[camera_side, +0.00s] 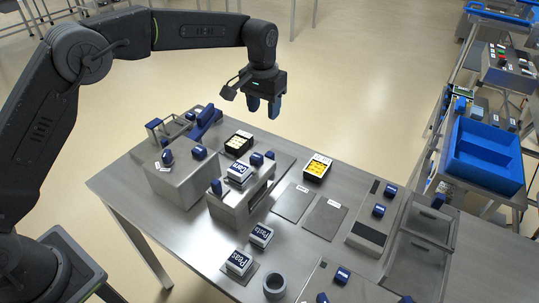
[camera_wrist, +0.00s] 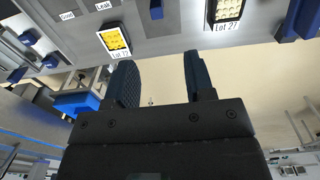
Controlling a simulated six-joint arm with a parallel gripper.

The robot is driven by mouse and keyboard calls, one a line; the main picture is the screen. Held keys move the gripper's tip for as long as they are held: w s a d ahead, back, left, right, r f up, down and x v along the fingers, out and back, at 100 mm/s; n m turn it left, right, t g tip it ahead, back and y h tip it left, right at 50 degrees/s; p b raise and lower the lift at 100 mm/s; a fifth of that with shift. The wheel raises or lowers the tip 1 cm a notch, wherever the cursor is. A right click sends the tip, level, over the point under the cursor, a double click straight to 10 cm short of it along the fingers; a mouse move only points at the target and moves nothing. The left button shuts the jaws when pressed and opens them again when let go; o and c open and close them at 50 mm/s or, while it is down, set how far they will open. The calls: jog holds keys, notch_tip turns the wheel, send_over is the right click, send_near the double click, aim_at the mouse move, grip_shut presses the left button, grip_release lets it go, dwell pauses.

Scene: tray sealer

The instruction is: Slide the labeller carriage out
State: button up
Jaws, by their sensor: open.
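My gripper (camera_side: 264,108) is open and empty, held high above the far side of the steel table. Its two blue fingers point down, and they also show in the wrist view (camera_wrist: 158,75). A grey steel unit (camera_side: 232,211) with blue handles stands mid-table, below my gripper and nearer the side camera. A white labelled block (camera_side: 239,171) is at its top. It may be the labeller, but I cannot tell for sure which part is the carriage. A blue handle (camera_side: 257,158) sits at its far end, and another (camera_side: 216,187) at its left. My gripper touches nothing.
A dark tray of yellow items (camera_side: 317,168) and a paler-filled tray (camera_side: 239,143) stand on the table (camera_side: 125,188). A larger steel box (camera_side: 185,181) is at the left. Blocks and a grey ring (camera_side: 274,284) are in front. A blue bin (camera_side: 485,155) is at the right.

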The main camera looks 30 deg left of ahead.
aim_at(269, 153)
jog(key=f, duration=1.1)
jog(key=w+f, duration=0.1)
jog(key=f, duration=0.4)
jog(key=shift+w+d+f, duration=0.1)
jog(key=shift+d+f, duration=0.15)
jog(key=shift+d, duration=0.15)
grip_shut()
